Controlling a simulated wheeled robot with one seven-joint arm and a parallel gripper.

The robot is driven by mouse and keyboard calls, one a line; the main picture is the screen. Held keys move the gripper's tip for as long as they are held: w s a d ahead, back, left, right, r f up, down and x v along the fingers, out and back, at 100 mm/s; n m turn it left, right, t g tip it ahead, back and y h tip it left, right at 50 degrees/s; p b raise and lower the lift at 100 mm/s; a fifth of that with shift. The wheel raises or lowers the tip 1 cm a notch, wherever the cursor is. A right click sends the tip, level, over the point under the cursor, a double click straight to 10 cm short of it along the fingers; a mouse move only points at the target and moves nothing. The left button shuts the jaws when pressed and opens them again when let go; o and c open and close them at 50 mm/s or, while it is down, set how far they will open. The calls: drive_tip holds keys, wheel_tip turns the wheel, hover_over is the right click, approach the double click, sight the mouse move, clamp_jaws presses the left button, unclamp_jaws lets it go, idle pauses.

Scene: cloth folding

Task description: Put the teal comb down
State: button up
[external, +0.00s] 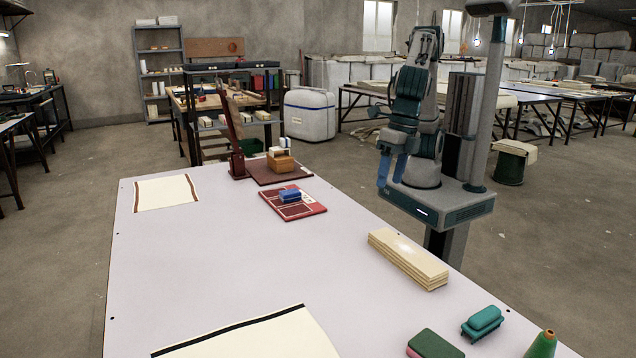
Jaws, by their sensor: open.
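A teal piece that looks like the teal comb (485,319) is at the front right of the pale table (230,260). It sits on, or is part of, a low teal base with short feet; I cannot tell which. My gripper (391,172) hangs beyond the table's far right edge, well away from the teal piece. Its two blue fingers point down, apart, with nothing seen between them. My arm is folded up above its base.
A stack of pale boards (407,261) lies along the right edge. A green block with a pink underside (434,345) and a green cone (542,345) stand near the teal piece. Cream cloths (165,193) and a red board (293,208) lie farther left. The table's middle is clear.

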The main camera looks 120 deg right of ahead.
drive_tip(key=s+d+r+m, duration=0.2)
drive_tip(key=d+m, duration=0.3)
drive_tip(key=d, duration=0.6)
drive_tip(key=s+d+f+m, duration=0.2)
drive_tip(key=s+d+m, duration=0.6)
drive_tip(key=d, duration=0.1)
drive_tip(key=s+d+f+m, duration=0.1)
drive_tip(key=s+d+m, duration=0.8)
drive_tip(key=d, duration=0.1)
drive_tip(key=shift+d+f+t, duration=0.3)
drive_tip(key=shift+f, duration=0.1)
drive_tip(key=shift+w+p+v, duration=0.15)
drive_tip(key=shift+p+v, duration=0.45)
drive_tip(key=shift+v, duration=0.05)
drive_tip(key=shift+w+p+v, duration=0.15)
drive_tip(key=shift+p+v, duration=0.4)
drive_tip(key=shift+v, duration=0.05)
drive_tip(key=shift+r, duration=0.1)
